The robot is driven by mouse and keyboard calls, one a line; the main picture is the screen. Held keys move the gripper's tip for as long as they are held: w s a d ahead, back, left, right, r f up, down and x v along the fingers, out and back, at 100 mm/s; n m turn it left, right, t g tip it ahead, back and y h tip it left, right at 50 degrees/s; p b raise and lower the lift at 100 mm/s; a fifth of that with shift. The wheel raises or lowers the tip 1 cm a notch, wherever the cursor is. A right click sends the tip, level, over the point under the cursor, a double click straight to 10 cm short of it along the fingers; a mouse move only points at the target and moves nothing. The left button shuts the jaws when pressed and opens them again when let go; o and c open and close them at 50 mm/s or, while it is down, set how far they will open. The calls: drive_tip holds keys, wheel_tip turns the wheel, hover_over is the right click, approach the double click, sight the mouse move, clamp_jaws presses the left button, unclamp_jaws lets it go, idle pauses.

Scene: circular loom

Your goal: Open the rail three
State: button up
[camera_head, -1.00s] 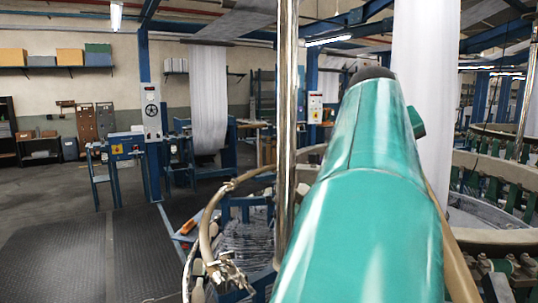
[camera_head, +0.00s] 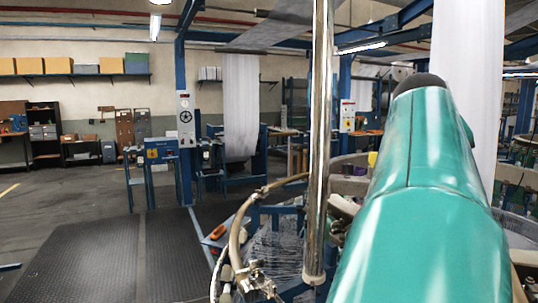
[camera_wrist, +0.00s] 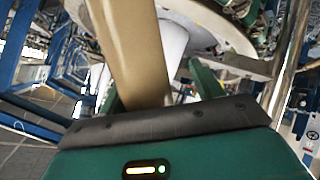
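My green arm fills the right of the head view and hides part of the loom; my gripper does not show there. In the wrist view, the dark edge and green housing of my gripper (camera_wrist: 185,110) fill the bottom, with lit indicators. A tan curved band (camera_wrist: 140,50) comes down from the top to this edge. Green pieces show on both sides of it; I cannot tell whether they are fingers, or whether anything is held. The circular loom's pale ring (camera_wrist: 228,32) is beyond. No part is clearly marked as rail three, and I cannot tell which it is.
A shiny upright post (camera_head: 319,140) stands close left of my arm. A hose with metal fittings (camera_head: 243,230) curves at the loom's left edge. White fabric (camera_head: 466,70) hangs behind my arm. Dark floor mats (camera_head: 85,262) at the left are clear.

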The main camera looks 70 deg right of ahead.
drive_tip(key=v, duration=1.3)
drive_tip(key=shift+a+r, duration=0.2)
drive_tip(key=shift+a, duration=0.15)
drive_tip(key=shift+w, duration=0.1)
